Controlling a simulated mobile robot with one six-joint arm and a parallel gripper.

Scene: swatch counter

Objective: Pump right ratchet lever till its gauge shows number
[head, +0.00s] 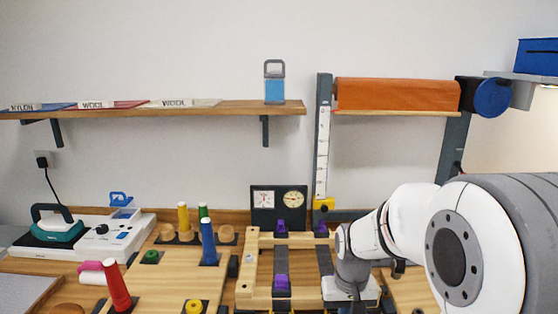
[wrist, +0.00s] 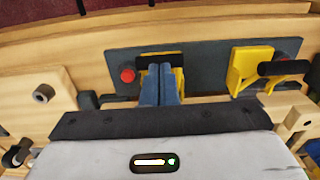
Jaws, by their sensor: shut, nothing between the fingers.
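Two yellow levers with black handles sit on a dark plate (wrist: 210,62) in the wrist view. The lever at right (wrist: 250,70) stands clear of my fingers. The lever at left (wrist: 178,78) is partly hidden behind my gripper (wrist: 160,80), whose blue fingers are shut and empty, with tips close to its black handle (wrist: 159,62); I cannot tell if they touch. In the head view a dark panel carries a white gauge (head: 263,200) at left and a cream gauge (head: 292,200) at right; their readings are too small to make out. My arm hides the levers there.
Red knobs (wrist: 128,75) sit on the plate beside the levers. A wooden frame with purple clamps (head: 281,282) stands left of my arm. A blue peg (head: 208,242), a red peg (head: 116,287) and a teal iron (head: 58,230) are further left.

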